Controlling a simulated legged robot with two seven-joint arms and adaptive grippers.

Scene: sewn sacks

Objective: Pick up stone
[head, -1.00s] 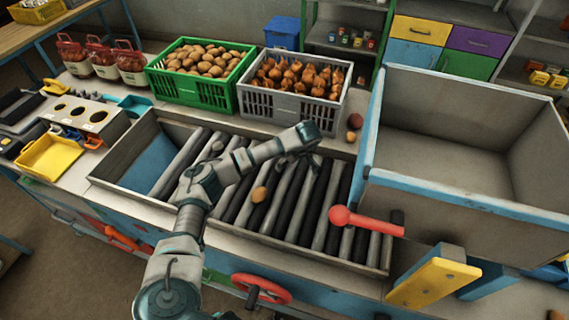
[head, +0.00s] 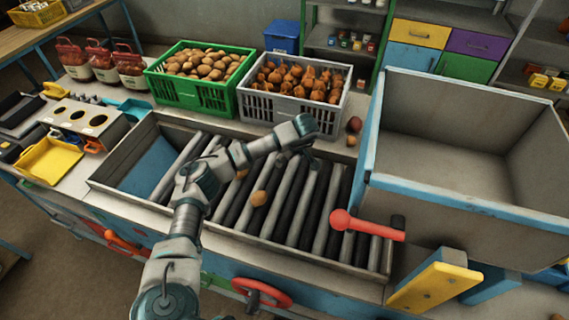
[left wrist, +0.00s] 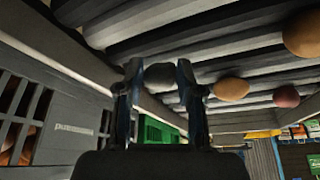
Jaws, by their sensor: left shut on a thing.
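A dark grey stone (left wrist: 160,75) sits between the two fingers of my left gripper (left wrist: 158,90) in the left wrist view. The gripper is shut on it, with the rollers close beyond. In the head view the left gripper (head: 298,160) is mostly hidden under my wrist, over the back part of the roller bed (head: 320,205), and the stone cannot be made out there. My right gripper is not in view.
A potato (head: 259,198) and another (head: 241,173) lie on the rollers. Behind stand a green crate of potatoes (head: 190,95) and a grey crate of onions (head: 285,107). A large blue-rimmed bin (head: 455,198) and red lever (head: 365,225) are at right.

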